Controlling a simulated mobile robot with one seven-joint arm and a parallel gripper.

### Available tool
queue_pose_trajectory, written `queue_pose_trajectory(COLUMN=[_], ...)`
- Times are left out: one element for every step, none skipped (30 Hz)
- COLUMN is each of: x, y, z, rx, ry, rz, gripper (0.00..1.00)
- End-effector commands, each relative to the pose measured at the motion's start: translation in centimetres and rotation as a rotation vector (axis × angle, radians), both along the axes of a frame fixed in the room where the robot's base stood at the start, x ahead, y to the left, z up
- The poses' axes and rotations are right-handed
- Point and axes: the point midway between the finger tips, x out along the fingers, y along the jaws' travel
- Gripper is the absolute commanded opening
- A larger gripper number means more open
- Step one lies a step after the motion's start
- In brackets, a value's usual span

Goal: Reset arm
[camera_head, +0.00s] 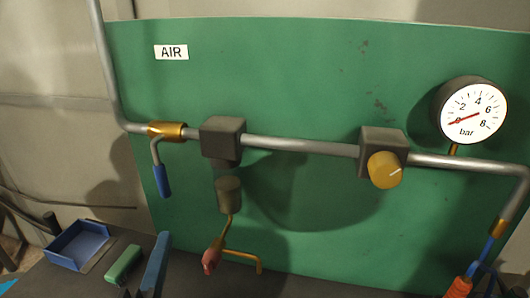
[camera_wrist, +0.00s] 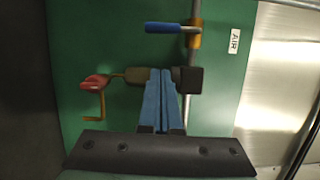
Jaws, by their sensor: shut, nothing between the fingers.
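My gripper (camera_wrist: 161,72) is shut and empty in the wrist view, its two blue fingers side by side. The fingertips overlap the dark block (camera_wrist: 188,80) and the grey cylinder hanging from it in that picture; I cannot tell whether they touch. In the head view the dark block (camera_head: 222,138) sits on the pipe, with the grey cylinder (camera_head: 229,195) below it. A brass stem leads down from the cylinder to a red end piece (camera_head: 211,259) and a bent brass rod (camera_head: 245,256). I cannot make out my gripper for certain in the head view.
A green panel (camera_head: 300,75) carries a pipe with a blue-handled valve (camera_head: 162,180), a yellow knob (camera_head: 385,170) and a gauge (camera_head: 472,110) pointing near 0. Below are a blue tray (camera_head: 80,245), a green block (camera_head: 123,265), a blue upright piece (camera_head: 156,263) and an orange piece (camera_head: 459,287).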

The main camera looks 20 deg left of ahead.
Motion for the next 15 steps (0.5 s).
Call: queue_pose_trajectory(x=[0.0,0.1,0.3,0.6,0.9,1.4,1.8,2.3,2.9,3.4,3.7,4.2,4.5,4.7,4.8], y=[0.0,-0.1,-0.3,-0.5,-0.9,-1.4,-2.0,-2.6,-3.6,-4.4,-5.2,-6.5,-7.4,-8.3,-9.5], z=[0.0,0.2,0.6,1.0,1.6,2.7,3.6,4.7,6.3,7.7,9.0,10.8,12.1,13.4,15.2], rx=[-0.001,-0.004,-0.015,-0.026,-0.042,-0.073,-0.101,-0.135,-0.186,-0.229,-0.275,-0.340,-0.388,-0.437,-0.505], ry=[-0.001,-0.006,-0.019,-0.033,-0.054,-0.089,-0.121,-0.158,-0.211,-0.255,-0.298,-0.355,-0.396,-0.437,-0.490], rz=[-0.001,-0.002,-0.007,-0.013,-0.020,-0.034,-0.048,-0.064,-0.090,-0.112,-0.136,-0.172,-0.200,-0.229,-0.271], gripper=[0.00,0.00,0.00,0.00,0.00,0.00,0.00,0.00,0.00,0.00,0.00,0.00,0.00,0.00,0.00])
